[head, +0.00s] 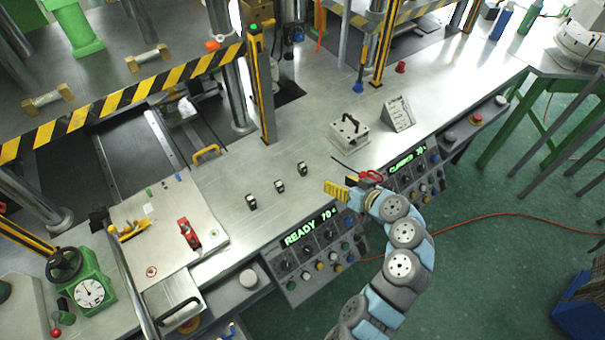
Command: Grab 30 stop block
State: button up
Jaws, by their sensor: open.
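Three small dark blocks with light faces stand in a slanting row on the steel table: a left block (251,201), a middle block (279,186) and a right block (302,169). Their markings are too small to read, so I cannot tell which is the 30 stop block. My gripper (352,190) is at the table's front edge, to the right of the row and apart from it. It is open; its fingers are small and partly hidden by my wrist.
Red-handled pliers (371,176) lie close to my gripper. A metal box with a black handle (349,131) and a small sign (398,114) stand behind. A plate with a red clamp (189,234) lies left. Striped guards (120,98) cross the back left. Table around the blocks is clear.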

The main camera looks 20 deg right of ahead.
send_near(305, 168)
jog(key=shift+w+a+f, duration=0.1)
jog(key=shift+w+f, duration=0.1)
jog(key=shift+w, duration=0.05)
jog(key=shift+p+x, duration=0.35)
jog(key=shift+x, duration=1.9)
jog(key=shift+x, duration=2.55)
jog(key=shift+w, duration=0.1)
grip_shut()
